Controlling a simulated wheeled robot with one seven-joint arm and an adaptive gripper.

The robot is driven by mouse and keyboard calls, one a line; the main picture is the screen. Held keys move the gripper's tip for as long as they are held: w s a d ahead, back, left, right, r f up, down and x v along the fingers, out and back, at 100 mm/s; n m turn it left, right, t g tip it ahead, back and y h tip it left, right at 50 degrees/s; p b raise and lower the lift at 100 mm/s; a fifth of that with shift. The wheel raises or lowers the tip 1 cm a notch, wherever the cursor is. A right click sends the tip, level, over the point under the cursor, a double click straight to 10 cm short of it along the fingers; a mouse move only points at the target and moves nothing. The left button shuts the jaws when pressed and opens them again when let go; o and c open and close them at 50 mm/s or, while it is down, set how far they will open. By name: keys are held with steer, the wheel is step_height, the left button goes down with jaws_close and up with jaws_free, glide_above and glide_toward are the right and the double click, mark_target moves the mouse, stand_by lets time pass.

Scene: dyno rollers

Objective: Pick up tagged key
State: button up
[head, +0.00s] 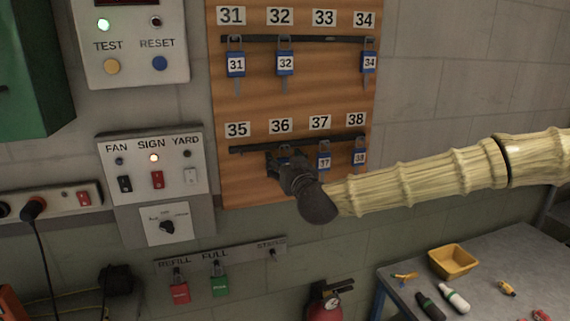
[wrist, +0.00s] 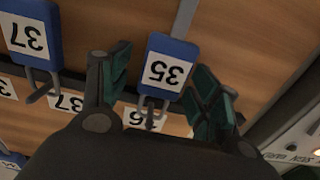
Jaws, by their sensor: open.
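A blue tagged key (wrist: 168,72) with a white label that seems to read 35 upside down hangs between my gripper's fingers in the wrist view. The 36 plate (wrist: 145,117) shows beside its metal loop. My gripper (head: 280,163) is open at the lower rail under the 36 plate, one dark green pad on each side of the tag, with gaps. In the head view it hides most of this tag. Tag 37 (head: 324,161) hangs just right of it and also shows in the wrist view (wrist: 30,38). Tag 38 (head: 360,157) hangs further right.
The wooden key board (head: 223,100) carries tags 31 (head: 236,65), 32 (head: 285,63) and 34 (head: 368,62) on its upper rail. No tag shows under 33 or 35. Switch boxes (head: 153,165) stand left, a table (head: 500,262) with a yellow bin (head: 453,261) lower right.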

steer(key=c, duration=1.1)
steer(key=shift+r, duration=0.2)
